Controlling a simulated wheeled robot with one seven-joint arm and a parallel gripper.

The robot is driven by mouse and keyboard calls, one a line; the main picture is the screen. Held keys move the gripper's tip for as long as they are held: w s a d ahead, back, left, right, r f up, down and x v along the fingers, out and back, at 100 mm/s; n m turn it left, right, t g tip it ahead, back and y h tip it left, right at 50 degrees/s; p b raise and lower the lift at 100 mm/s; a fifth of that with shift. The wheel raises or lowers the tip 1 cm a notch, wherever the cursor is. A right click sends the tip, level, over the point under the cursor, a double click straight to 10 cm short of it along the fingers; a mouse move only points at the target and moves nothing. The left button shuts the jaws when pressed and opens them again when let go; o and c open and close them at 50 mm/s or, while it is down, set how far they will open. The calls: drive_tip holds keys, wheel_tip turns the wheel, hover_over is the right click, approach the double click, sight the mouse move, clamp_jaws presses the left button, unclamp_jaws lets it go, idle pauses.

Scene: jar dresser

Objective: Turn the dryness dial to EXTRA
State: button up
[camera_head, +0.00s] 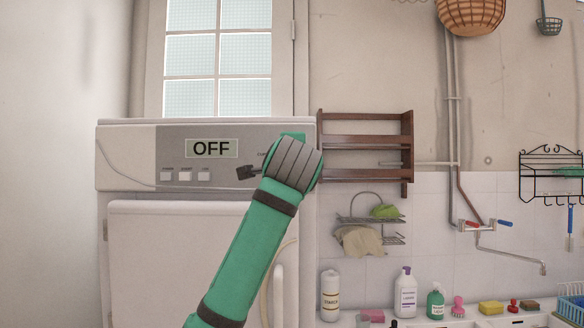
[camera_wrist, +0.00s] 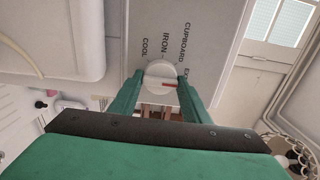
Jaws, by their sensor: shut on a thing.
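The dryness dial (camera_wrist: 158,75) is a round white knob with a red pointer mark, seen in the wrist view. My gripper (camera_wrist: 160,80) is shut on it, one green finger on each side. The labels COOL, IRON, CUPBOARD and the start of EXTRA (camera_wrist: 185,71) lie around the dial. The red mark points right in this view, close to the partly hidden EXTRA label; I cannot tell if it is exactly aligned. In the head view the dial is hidden behind my arm. The dryer (camera_head: 125,160) shows a display (camera_head: 211,148) reading OFF.
Several small buttons (camera_head: 185,176) sit below the display. A brown wooden rack (camera_head: 365,142) hangs on the wall right of the dryer, close to my arm. A wire shelf (camera_head: 372,219), bottles (camera_head: 405,292) and a sink area are further right.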

drive_tip(key=shift+d+f, duration=0.1)
drive_tip(key=o, duration=1)
drive_tip(key=shift+o, duration=0.2)
drive_tip(key=shift+s, duration=0.1)
drive_tip(key=s, duration=1)
drive_tip(key=shift+s, duration=0.35)
